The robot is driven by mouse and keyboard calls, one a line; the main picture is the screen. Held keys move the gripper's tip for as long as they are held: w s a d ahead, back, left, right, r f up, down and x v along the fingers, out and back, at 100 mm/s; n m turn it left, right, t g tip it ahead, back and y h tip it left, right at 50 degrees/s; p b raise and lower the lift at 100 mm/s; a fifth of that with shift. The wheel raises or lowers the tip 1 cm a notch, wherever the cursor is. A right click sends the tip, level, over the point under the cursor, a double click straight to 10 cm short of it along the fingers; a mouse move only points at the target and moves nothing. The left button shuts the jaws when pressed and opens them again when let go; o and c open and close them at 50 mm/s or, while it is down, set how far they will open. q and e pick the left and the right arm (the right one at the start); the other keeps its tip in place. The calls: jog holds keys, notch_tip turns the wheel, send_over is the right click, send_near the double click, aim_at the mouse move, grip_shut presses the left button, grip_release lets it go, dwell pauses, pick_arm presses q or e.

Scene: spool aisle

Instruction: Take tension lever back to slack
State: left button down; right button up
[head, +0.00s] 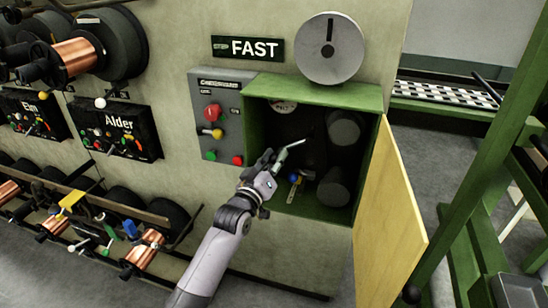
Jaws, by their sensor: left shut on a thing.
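My left gripper (272,165) is in front of the open green cabinet (263,88) and shut on a slim part. That part seems to be the tension lever, but the fingers hide most of it. A pale bar (292,147) sticks out to the upper right of the fingers; I cannot tell whether it belongs to the lever or the gripper. A blue ball knob (293,178) shows just right of the fingers, with a yellow piece below it. My right gripper is not in view.
The yellow cabinet door (388,215) stands open at the right. A grey control panel (212,88) with red, yellow and green controls is left of the cabinet. Copper spools (78,54) and the Alder panel (119,130) are further left. A green frame (490,150) stands at right.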

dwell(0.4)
pick_arm(q)
jog(key=c, duration=1.5)
grip_release()
jog(key=shift+c, duration=0.2)
jog(key=shift+s, duration=0.1)
jog(key=v, duration=1.2)
